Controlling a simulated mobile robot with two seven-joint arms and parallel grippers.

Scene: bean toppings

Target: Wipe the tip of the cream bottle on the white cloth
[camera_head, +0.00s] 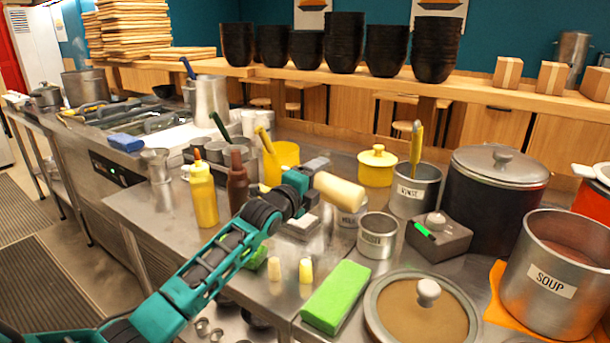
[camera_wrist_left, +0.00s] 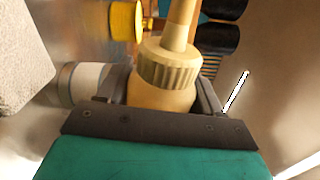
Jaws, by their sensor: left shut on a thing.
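My left gripper (camera_head: 312,180) is shut on the cream bottle (camera_head: 340,191), which lies tilted nearly sideways above the counter. In the left wrist view the bottle's ridged cap and nozzle (camera_wrist_left: 172,62) stick out beyond my left gripper (camera_wrist_left: 160,92). The nozzle is hard to make out in the head view. A pale folded piece that looks like the white cloth (camera_head: 301,227) lies on the counter below the gripper, partly hidden by the arm. The nozzle shows no contact with it. My right gripper is not in view.
A yellow bottle (camera_head: 203,195) and a brown bottle (camera_head: 238,182) stand left of the gripper. A labelled metal cup (camera_head: 377,237), a rinse pot (camera_head: 413,192) and a yellow lidded pot (camera_head: 377,167) stand to the right. A green block (camera_head: 336,296) lies in front.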

